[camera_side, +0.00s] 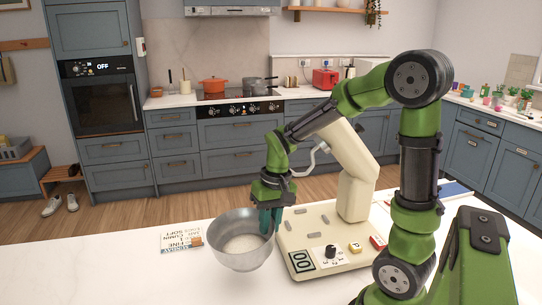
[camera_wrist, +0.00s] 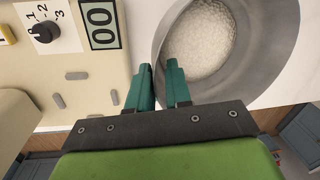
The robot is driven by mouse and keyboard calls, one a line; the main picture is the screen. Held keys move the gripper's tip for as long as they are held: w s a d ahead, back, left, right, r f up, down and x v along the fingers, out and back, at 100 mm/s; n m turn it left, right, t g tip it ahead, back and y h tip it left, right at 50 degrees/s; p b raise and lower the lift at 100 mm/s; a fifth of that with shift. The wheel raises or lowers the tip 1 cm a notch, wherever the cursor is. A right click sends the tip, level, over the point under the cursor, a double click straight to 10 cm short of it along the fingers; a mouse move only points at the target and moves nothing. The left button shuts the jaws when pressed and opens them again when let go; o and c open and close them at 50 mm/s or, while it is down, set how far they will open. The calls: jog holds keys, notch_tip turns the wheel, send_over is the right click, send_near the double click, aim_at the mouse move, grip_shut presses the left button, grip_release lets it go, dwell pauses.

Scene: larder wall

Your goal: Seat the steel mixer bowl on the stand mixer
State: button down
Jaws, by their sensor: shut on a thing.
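The steel mixer bowl (camera_side: 232,258) is at the left of the mixer's base in the side view, with white grainy contents inside. My gripper (camera_side: 268,218) is shut on the bowl's right rim, and its teal fingers straddle the wall. In the wrist view the fingers (camera_wrist: 158,72) pinch the near-left rim of the bowl (camera_wrist: 270,75). I cannot tell whether the bowl touches the counter. The cream stand mixer (camera_side: 357,195) has its head tilted up, partly behind my arm, with a pale hook under it. Its base (camera_side: 285,235) carries several grey lugs, a dial and a "00" display (camera_wrist: 101,24).
A printed card (camera_side: 182,238) lies on the white counter (camera_side: 130,265) left of the bowl. The counter left of the card is clear. A blue-edged flat item (camera_side: 452,190) lies behind my arm. A red button (camera_side: 378,242) is at the base's right corner.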

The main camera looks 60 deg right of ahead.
jog(key=shift+r, duration=0.95)
jog(key=s+d+r+m+t+h, duration=0.15)
jog(key=s+d+m, duration=0.25)
jog(key=d+m, duration=0.4)
jog(key=s+d+r+m+h, duration=0.1)
jog(key=s+d+r+m, duration=0.2)
jog(key=s+d+m, duration=0.5)
jog(key=shift+w+a+f+m, duration=0.35)
jog(key=shift+w+f, duration=0.25)
jog(key=shift+f, duration=0.95)
jog(key=shift+w+a+f+m, duration=0.35)
jog(key=shift+w+f, duration=0.3)
jog(key=shift+f, duration=0.85)
jog(key=shift+w+a+f+m, duration=0.35)
jog(key=shift+w+f, duration=0.25)
jog(key=shift+f, duration=0.95)
jog(key=c, duration=1)
grip_release()
jog(key=shift+a, duration=0.1)
